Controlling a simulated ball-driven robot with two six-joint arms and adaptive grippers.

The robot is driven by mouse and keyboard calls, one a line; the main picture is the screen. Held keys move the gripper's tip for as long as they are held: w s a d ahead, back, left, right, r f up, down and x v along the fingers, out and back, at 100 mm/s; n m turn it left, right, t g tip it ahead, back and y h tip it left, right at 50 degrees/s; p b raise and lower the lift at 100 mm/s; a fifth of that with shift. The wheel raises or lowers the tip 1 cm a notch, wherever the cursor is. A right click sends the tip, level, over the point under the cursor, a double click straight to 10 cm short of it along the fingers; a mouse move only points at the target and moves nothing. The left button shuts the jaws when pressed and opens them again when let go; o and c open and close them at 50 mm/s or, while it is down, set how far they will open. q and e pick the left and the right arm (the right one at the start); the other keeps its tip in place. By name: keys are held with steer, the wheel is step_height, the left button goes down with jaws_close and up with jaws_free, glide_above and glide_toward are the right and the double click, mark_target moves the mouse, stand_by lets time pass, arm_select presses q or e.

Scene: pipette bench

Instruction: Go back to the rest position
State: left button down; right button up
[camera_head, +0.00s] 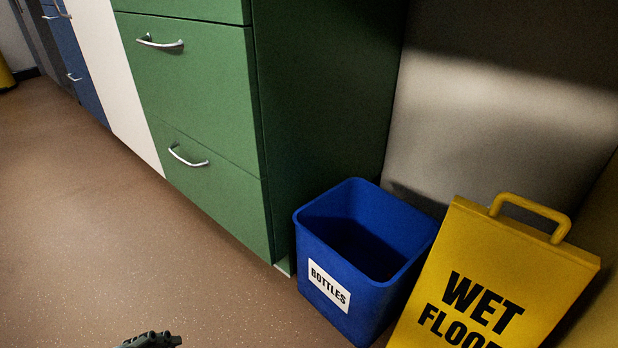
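Only a small dark tip of a gripper, which looks like my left gripper (151,340), shows at the bottom edge, left of the middle. It is over the brown floor and apart from the furniture and the bin. The rest of it is cut off by the frame, so I cannot tell whether it is open or shut, and I see nothing held in it. My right gripper is not in view.
A green drawer cabinet (190,95) with silver handles stands at the back. A blue bin (330,262) labelled BOTTLES stands beside its right side. A yellow WET FLOOR sign (500,265) stands right of the bin. The brown floor (90,220) at left is clear.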

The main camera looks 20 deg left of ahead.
arm_select(q)
step_height(320, 180, up, 4)
steer(key=w+d+n+h, duration=0.1)
steer(key=d+n, duration=0.1)
steer(key=n, duration=0.4)
steer(key=s+a+f+n+g+p, duration=0.3)
steer(key=s+f+p, duration=0.45)
steer(key=p, duration=0.65)
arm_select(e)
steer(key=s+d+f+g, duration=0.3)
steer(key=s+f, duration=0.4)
arm_select(q)
steer(key=s+a+g+p, duration=0.1)
steer(key=s+g+p, duration=0.4)
steer(key=s+p, duration=0.8)
steer(key=s, duration=0.5)
steer(key=shift+s+a+f+y+p, duration=0.15)
steer(key=shift+a+f+y+p, duration=0.05)
steer(key=shift+a+y+p, duration=0.1)
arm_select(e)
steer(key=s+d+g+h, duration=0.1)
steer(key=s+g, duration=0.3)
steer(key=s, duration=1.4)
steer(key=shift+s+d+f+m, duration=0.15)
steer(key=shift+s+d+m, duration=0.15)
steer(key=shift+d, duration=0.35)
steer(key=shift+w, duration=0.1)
